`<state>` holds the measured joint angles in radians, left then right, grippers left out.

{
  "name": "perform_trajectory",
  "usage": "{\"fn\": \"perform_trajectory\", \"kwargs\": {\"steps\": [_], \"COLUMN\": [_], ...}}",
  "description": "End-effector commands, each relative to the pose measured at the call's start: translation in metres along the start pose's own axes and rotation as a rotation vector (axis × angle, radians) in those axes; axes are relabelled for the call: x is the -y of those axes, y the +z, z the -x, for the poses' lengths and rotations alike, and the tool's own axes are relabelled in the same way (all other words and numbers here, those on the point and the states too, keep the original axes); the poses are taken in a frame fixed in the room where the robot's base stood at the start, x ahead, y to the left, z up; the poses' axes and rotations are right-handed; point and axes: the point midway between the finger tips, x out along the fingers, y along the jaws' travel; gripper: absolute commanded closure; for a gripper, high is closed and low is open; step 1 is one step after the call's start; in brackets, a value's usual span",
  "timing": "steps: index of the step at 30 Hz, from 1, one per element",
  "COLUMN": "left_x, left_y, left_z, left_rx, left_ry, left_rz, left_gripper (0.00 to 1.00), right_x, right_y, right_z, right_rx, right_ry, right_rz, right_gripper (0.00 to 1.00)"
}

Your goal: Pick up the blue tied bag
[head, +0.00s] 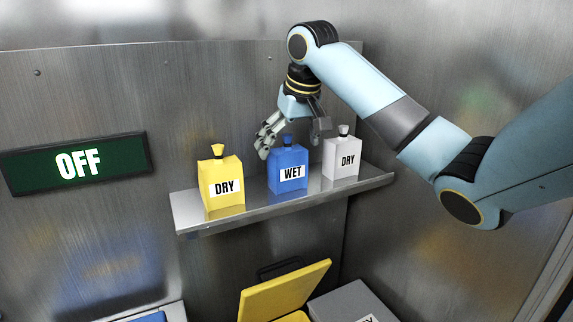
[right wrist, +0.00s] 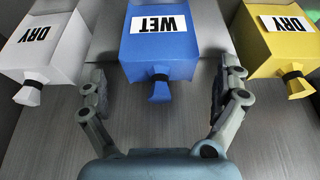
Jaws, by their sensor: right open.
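The blue tied bag (head: 288,172), labelled WET, stands upright on a metal shelf (head: 215,221) between two other bags. In the right wrist view the blue bag (right wrist: 158,58) is centred, with its tied neck pointing toward the gripper. My right gripper (head: 293,140) is above and around the top of the blue bag in the head view. In the right wrist view its fingers (right wrist: 158,88) are wide apart, one on each side of the bag's neck, with nothing between them gripped. My left gripper is in neither view.
A yellow DRY bag (head: 221,184) stands left of the blue bag and a white DRY bag (head: 341,160) right of it, both close by. Below are an open yellow lid (head: 285,290) and a grey bin (head: 350,302). A green OFF sign (head: 75,163) hangs on the wall.

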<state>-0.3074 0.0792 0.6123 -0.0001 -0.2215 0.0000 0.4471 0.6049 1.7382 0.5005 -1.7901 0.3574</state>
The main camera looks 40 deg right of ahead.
Motion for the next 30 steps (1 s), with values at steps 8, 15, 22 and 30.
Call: {"fn": "perform_trajectory", "kwargs": {"steps": [8, 15, 22, 30], "left_x": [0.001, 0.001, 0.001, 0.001], "left_y": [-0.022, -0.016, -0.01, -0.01], "left_z": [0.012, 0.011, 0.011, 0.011], "left_rx": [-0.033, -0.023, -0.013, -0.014], "left_ry": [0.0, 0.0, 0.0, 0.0], "left_rz": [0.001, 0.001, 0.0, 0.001], "left_gripper": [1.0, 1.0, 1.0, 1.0], "right_x": [0.0, 0.0, 0.0, 0.0], "right_y": [0.0, 0.0, 0.0, 0.0], "right_z": [-0.03, -0.031, -0.03, -0.03], "right_rx": [-0.001, -0.001, -0.001, -0.002], "right_ry": [0.0, 0.0, 0.0, 0.0], "right_rz": [0.0, 0.0, 0.0, 0.0], "right_gripper": [0.0, 0.07, 0.37, 0.5]}}
